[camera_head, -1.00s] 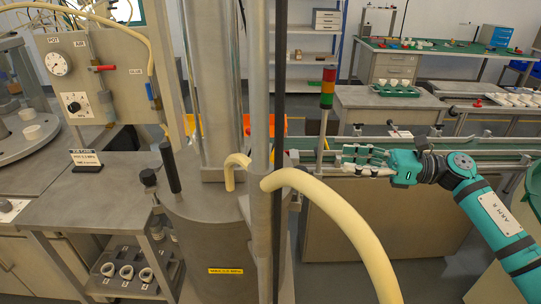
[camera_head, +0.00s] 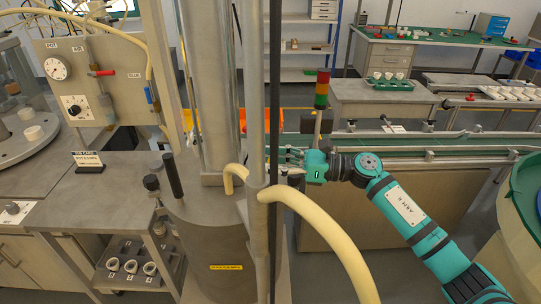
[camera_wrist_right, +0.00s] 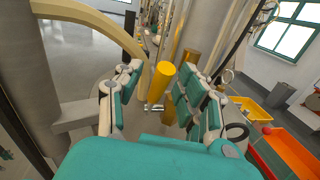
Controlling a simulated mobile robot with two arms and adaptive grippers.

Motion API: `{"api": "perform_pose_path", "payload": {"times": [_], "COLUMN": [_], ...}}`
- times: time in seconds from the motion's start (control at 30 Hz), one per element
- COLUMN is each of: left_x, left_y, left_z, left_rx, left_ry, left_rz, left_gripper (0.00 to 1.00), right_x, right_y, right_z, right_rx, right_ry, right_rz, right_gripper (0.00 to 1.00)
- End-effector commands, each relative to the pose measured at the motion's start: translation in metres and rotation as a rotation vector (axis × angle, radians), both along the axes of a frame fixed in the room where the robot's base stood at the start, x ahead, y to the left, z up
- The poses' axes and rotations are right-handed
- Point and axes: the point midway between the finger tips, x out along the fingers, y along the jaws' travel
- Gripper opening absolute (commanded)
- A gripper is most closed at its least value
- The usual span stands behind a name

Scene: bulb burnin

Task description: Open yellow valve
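My right gripper (camera_head: 292,160) reaches in from the right in the head view, its fingertips close to the vertical pole and partly hard to make out there. In the right wrist view my right gripper (camera_wrist_right: 160,74) is open, with its two fingers spread apart. A yellow cylinder (camera_wrist_right: 158,82) shows between the fingers, with a small silver fitting below it; it may be the yellow valve's handle, but I cannot tell for sure. I cannot see any contact. My left gripper is not in view.
A thick cream hose (camera_head: 322,228) curves from the pole in front of the arm. A panel with gauge, red handle (camera_head: 102,73) and blue handle (camera_head: 153,93) is at left. A signal tower (camera_head: 321,90) and conveyor (camera_head: 400,141) stand behind. Yellow (camera_wrist_right: 253,108) and orange bins are at right.

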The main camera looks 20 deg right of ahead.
Motion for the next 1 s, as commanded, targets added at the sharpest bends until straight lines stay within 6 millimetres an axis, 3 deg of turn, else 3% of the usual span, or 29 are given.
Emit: {"api": "perform_pose_path", "payload": {"times": [0.3, 0.6, 1.0], "left_x": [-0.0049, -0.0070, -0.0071], "left_y": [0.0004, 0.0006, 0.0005], "left_z": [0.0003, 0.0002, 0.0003], "left_rx": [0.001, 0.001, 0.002], "left_ry": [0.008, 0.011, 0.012], "left_rz": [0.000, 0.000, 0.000], "left_gripper": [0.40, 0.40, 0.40], "right_x": [0.0016, 0.0013, 0.0012], "right_y": [0.0026, 0.0025, 0.0026], "right_z": [-0.0002, -0.0001, -0.0001], "right_rx": [-0.001, 0.000, 0.000], "right_ry": [-0.001, -0.001, 0.000], "right_rz": [-0.001, 0.000, 0.001], "right_gripper": [0.39, 0.01, 0.00]}}
